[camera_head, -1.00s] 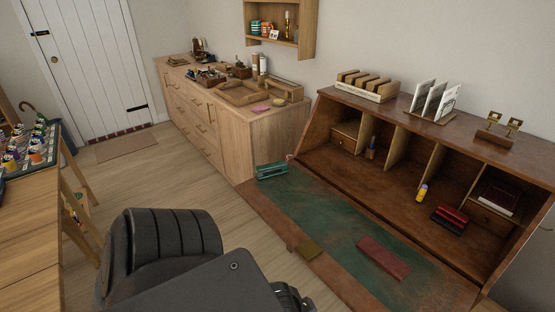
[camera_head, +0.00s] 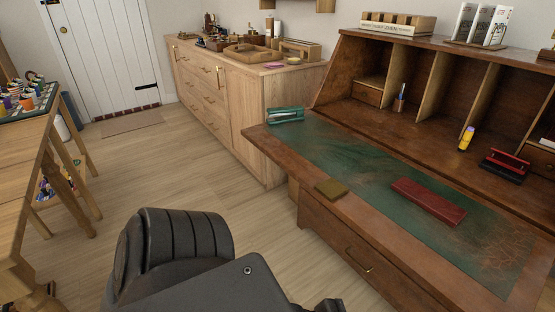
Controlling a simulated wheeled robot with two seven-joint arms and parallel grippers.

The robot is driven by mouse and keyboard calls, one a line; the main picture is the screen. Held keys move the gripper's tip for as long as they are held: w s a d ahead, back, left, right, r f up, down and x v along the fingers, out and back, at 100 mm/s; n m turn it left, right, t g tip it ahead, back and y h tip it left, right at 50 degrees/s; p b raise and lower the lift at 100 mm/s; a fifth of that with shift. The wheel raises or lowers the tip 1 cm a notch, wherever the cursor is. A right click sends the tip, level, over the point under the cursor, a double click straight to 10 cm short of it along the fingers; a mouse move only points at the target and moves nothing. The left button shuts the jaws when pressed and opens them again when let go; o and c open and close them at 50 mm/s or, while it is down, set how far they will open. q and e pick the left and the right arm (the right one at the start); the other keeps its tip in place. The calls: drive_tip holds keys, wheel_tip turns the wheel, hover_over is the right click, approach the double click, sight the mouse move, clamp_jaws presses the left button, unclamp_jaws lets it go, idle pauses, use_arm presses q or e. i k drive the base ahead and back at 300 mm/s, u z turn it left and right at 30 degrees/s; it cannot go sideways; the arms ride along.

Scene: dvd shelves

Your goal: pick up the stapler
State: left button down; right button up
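A green stapler-like thing (camera_head: 285,115) lies at the far left corner of the desk's green writing surface (camera_head: 345,150). It is long and low, with a gap between its upper and lower parts. Nothing touches it from above. Neither gripper's fingers show in the head view. Only dark parts of my own body show at the bottom, well short of the desk's far corner.
A dark red case (camera_head: 428,201) and a small olive pad (camera_head: 331,188) lie on the desk. A yellow marker (camera_head: 466,139) and a red-and-black thing (camera_head: 504,165) stand near the cubbyholes. A wooden cabinet (camera_head: 290,100) adjoins the desk. Floor (camera_head: 200,180) left of the desk is clear.

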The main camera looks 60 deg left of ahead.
sight(299, 116)
drive_tip(key=u, duration=0.6)
drive_tip(key=i, duration=0.2)
drive_tip(key=u, duration=0.15)
